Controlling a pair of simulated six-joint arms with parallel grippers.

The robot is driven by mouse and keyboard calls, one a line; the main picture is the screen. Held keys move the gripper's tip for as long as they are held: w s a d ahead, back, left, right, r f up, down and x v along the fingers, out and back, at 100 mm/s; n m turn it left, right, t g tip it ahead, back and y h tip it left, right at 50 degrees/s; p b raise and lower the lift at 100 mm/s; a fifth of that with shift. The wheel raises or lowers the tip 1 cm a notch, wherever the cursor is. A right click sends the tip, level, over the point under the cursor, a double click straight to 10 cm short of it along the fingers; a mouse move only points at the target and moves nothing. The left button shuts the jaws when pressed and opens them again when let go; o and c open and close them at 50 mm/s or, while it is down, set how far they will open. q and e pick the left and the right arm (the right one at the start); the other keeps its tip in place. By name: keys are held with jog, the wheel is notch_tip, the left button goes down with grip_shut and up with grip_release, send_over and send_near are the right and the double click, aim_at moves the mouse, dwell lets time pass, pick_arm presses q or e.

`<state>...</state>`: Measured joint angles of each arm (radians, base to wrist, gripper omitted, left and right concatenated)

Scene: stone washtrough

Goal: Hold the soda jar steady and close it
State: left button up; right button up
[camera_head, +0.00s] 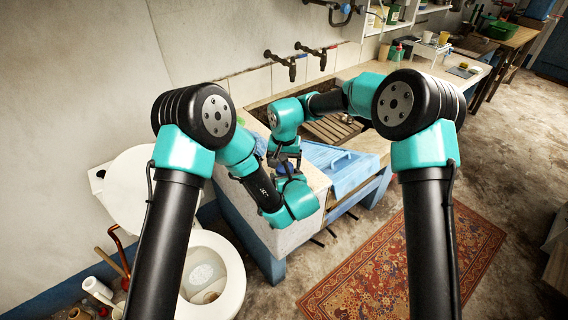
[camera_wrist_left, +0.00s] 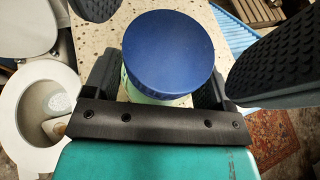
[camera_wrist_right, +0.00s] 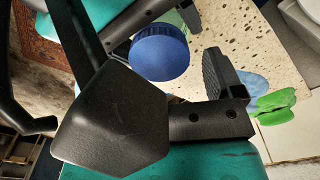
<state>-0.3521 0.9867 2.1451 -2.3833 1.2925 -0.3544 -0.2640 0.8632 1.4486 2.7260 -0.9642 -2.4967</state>
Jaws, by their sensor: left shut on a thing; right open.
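The soda jar shows in the left wrist view as a round blue lid (camera_wrist_left: 174,50) over a pale greenish body (camera_wrist_left: 152,98), mostly hidden under the lid. Whether the lid is seated cannot be told. My left gripper (camera_wrist_left: 155,86) is shut on the jar body, one finger on each side, below the lid. The lid also shows in the right wrist view (camera_wrist_right: 160,52). My right gripper (camera_wrist_right: 172,88) is open and empty, close beside the lid, with its fingers apart. In the head view both grippers meet over the counter end, and my arms mostly hide the jar.
The speckled stone counter (camera_wrist_right: 235,30) lies beneath. A light blue ribbed drainboard (camera_head: 345,170) is to the right, with the trough behind. A green item (camera_wrist_right: 275,100) and a light blue cloth (camera_wrist_right: 252,82) lie nearby. A toilet (camera_head: 215,270) stands at left.

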jog(key=shift+r, duration=1.8)
jog(key=shift+o, duration=1.1)
jog(key=shift+r, duration=0.1)
pick_arm(q)
jog(key=shift+f, duration=0.1)
pick_arm(e)
notch_tip(320, 180, up, 12)
